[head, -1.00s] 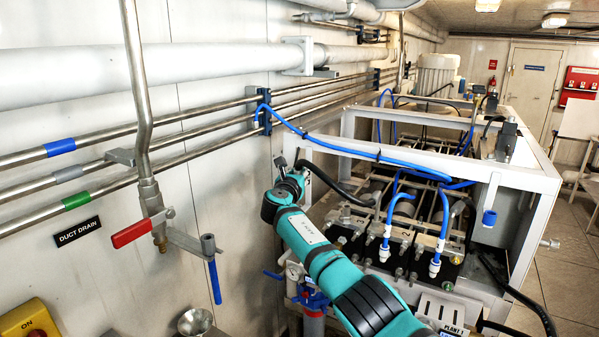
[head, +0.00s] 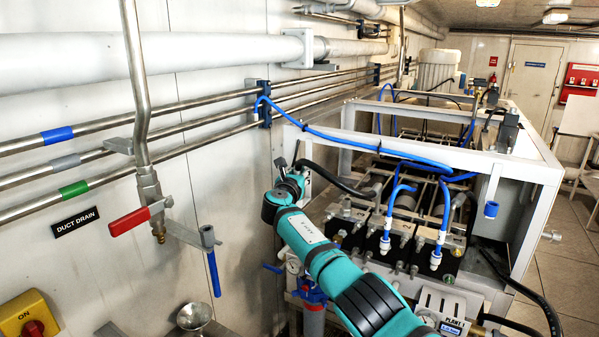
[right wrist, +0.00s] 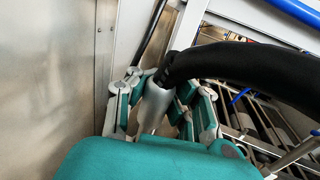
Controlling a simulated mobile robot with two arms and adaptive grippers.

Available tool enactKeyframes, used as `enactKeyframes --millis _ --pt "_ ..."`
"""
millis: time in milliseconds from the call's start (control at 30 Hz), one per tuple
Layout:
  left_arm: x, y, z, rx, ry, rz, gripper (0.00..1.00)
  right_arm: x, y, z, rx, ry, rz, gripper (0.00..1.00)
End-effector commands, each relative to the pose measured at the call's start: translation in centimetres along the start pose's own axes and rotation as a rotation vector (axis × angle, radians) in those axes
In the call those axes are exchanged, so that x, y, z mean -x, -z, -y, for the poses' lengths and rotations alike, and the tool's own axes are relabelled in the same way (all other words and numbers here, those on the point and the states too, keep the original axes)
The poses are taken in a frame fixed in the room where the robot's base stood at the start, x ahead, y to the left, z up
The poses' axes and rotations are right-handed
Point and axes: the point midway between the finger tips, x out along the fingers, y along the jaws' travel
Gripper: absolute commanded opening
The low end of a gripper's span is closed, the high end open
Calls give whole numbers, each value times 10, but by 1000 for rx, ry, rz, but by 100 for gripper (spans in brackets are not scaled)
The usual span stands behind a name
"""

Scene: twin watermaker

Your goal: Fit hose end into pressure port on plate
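My right gripper (head: 290,177) is at the left side of the white frame, close to the wall. In the right wrist view its fingers (right wrist: 160,92) close around the silver metal hose end (right wrist: 153,108). The thick black hose (right wrist: 240,68) leaves it toward the right. In the head view the black hose (head: 338,182) arcs from the gripper to the machine block. The black plate (head: 408,254) at the front of the machine carries several small fittings and two blue hoses with white connectors. I cannot tell which opening is the pressure port. My left gripper is not in view.
The white frame (head: 515,168) surrounds the machine, with a blue hose (head: 345,142) draped across it. At the left wall are steel pipes, a red-handled drain valve (head: 130,221) and a yellow button box (head: 27,315). A steel funnel (head: 194,317) stands below the valve.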

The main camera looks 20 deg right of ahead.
Motion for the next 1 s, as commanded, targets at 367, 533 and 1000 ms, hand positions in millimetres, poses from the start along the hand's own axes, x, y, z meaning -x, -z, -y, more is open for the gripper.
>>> enactKeyframes --millis 367,533,1000 --pt "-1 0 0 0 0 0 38 0 3 0 1 0 -2 38" --pt "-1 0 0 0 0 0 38 0 2 0 1 0 -1 38" --pt "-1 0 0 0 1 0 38 31 4 0 -1 -2 -1 38"
